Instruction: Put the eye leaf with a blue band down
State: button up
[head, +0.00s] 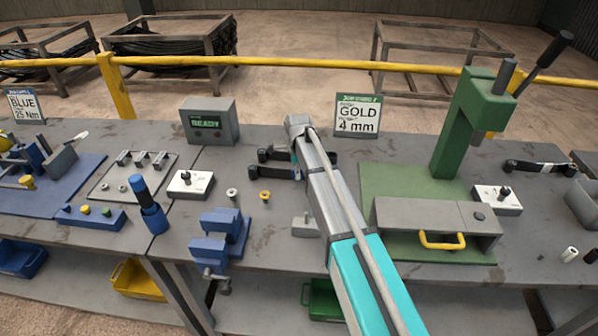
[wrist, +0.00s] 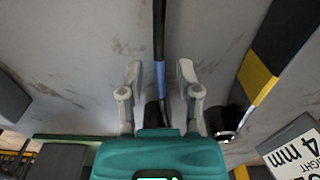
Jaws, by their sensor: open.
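In the wrist view my gripper (wrist: 160,70) is open, with one grey finger on each side of a dark, narrow leaf. This is the eye leaf with a blue band (wrist: 160,25); the band shows between the fingers, with a gap on each side. The leaf appears to lie over the grey bench top, but its exact height is hard to tell. In the head view dark leaves (head: 275,155) lie on the bench behind my arm. My arm hides my gripper and part of them there.
A black piece with a yellow band (wrist: 260,72) is right of my gripper in the wrist view. The GOLD 4 mm sign (head: 357,115) and READY box (head: 208,121) stand at the back. A green press (head: 465,120) is right; a blue vise (head: 218,238) is in front.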

jog(key=shift+r, duration=0.2)
notch_tip(320, 180, up, 12)
jog(key=p, duration=1.2)
jog(key=shift+f, duration=0.15)
dwell(0.6)
jog(key=shift+s+d+n, duration=2.95)
jog(key=shift+s+d, duration=0.8)
jog(key=shift+s, duration=0.55)
jog(key=shift+s+d+n, duration=3)
jog(key=shift+s+d, duration=0.75)
jog(key=shift+s, duration=0.55)
jog(key=shift+s+d+n, duration=2.95)
jog(key=shift+s+d, duration=0.8)
jog(key=shift+s, duration=0.55)
